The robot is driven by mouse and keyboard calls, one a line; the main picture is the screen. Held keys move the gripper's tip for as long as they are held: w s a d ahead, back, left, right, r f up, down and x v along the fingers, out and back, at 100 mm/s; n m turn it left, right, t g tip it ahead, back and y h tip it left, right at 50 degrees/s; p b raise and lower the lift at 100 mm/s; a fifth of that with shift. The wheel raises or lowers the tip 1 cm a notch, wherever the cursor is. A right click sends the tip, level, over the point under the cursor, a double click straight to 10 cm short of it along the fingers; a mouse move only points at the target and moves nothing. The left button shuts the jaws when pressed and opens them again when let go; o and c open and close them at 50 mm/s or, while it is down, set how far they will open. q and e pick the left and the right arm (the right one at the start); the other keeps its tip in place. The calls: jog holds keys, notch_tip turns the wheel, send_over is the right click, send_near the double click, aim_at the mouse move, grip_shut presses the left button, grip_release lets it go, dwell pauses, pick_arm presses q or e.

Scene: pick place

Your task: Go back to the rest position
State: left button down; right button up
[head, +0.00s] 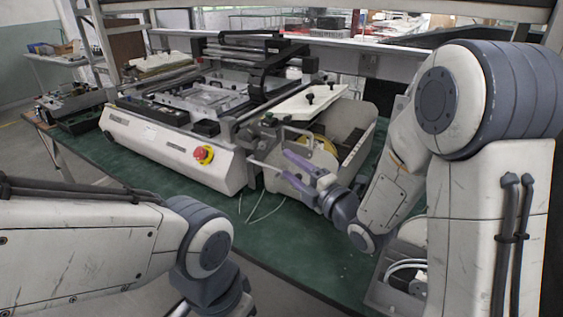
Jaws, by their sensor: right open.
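My right arm comes in from the right, and its gripper (286,166) is in the middle of the picture. Its two purple-grey fingers are spread apart. I see nothing held between them. The gripper is in front of a machine part with a yellow reel (322,144); I cannot tell whether they touch. My left arm comes in from the lower left and its wrist bends down at the bottom edge. The left gripper is outside the picture.
A white bench machine (165,146) with a red and yellow emergency stop button (203,154) stands on the green table (275,240). A grey bin (385,292) with white cable is at the lower right. The table front between my arms is mostly clear.

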jog(key=shift+s+d, duration=0.15)
jog(key=shift+s, duration=0.15)
jog(key=s+a+f+m+g+h, duration=0.4)
jog(key=s+f+m+g+h, duration=0.2)
jog(key=s+f+m+g, duration=0.3)
jog(key=s+d+m+g+h, duration=0.15)
jog(key=s+m+g, duration=0.55)
jog(key=s, duration=1.3)
notch_tip(320, 180, up, 17)
jog(key=s+m+p, duration=0.1)
jog(key=p, duration=1.5)
jog(key=shift+s+f+h, duration=0.15)
jog(key=shift+s+h, duration=0.05)
jog(key=shift+h, duration=0.25)
